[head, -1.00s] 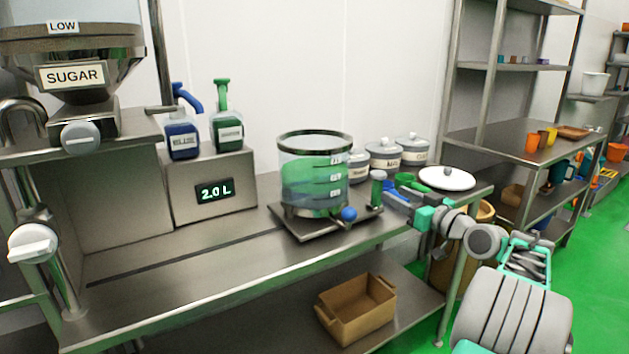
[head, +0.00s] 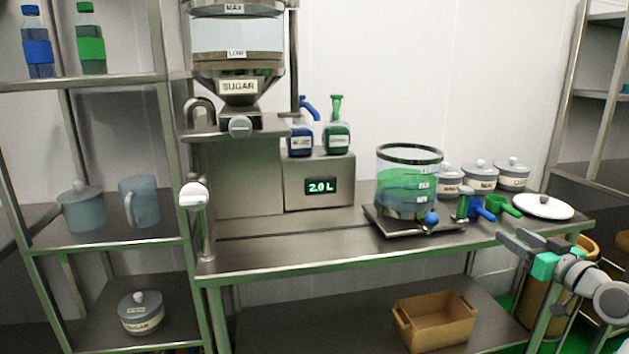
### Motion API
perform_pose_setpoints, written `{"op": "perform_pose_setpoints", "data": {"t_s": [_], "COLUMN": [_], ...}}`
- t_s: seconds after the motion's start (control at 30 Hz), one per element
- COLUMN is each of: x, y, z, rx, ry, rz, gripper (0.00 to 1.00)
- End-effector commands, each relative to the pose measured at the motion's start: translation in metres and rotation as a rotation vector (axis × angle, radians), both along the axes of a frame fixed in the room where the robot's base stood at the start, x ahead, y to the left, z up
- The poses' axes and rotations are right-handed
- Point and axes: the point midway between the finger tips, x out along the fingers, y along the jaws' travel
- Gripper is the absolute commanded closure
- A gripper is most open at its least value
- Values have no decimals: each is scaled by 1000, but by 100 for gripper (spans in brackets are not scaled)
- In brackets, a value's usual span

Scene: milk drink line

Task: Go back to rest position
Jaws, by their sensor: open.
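My gripper (head: 514,242) is at the right of the head view, in front of the steel bench's right end. Its jaws are open and point left, with nothing seen between them. It is apart from the blue scoop (head: 480,209) and green scoop (head: 503,206), which lie on the bench (head: 330,240) behind it. My arm comes in from the right edge; the rest of it is out of view.
A clear tank (head: 408,185) with green liquid stands on a scale plate. Lidded jars (head: 480,178) and a white lid (head: 542,206) are at the bench's right. A brown crate (head: 435,322) sits on the lower shelf. A shelf rack (head: 100,250) stands left.

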Motion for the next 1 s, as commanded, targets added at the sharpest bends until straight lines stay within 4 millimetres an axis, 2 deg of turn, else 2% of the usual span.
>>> {"op": "perform_pose_setpoints", "data": {"t_s": [0.03,0.27,0.37,0.53,0.63,0.67,0.73,0.77,0.8,0.87,0.9,1.0], "x": [7,29,37,40,27,18,-12,-30,-58,-103,-131,-188], "y": [12,60,91,162,217,235,281,300,322,346,356,368], "z": [5,11,14,22,27,30,36,38,40,39,38,32], "rx": [1,2,1,-5,-13,-19,-31,-38,-48,-59,-66,-78], "ry": [20,134,211,390,533,584,719,781,865,982,1048,1171], "rz": [13,45,60,83,92,93,87,80,65,35,11,-42], "gripper": [55,55,55,55,55,55,55,55,55,55,55,55]}}
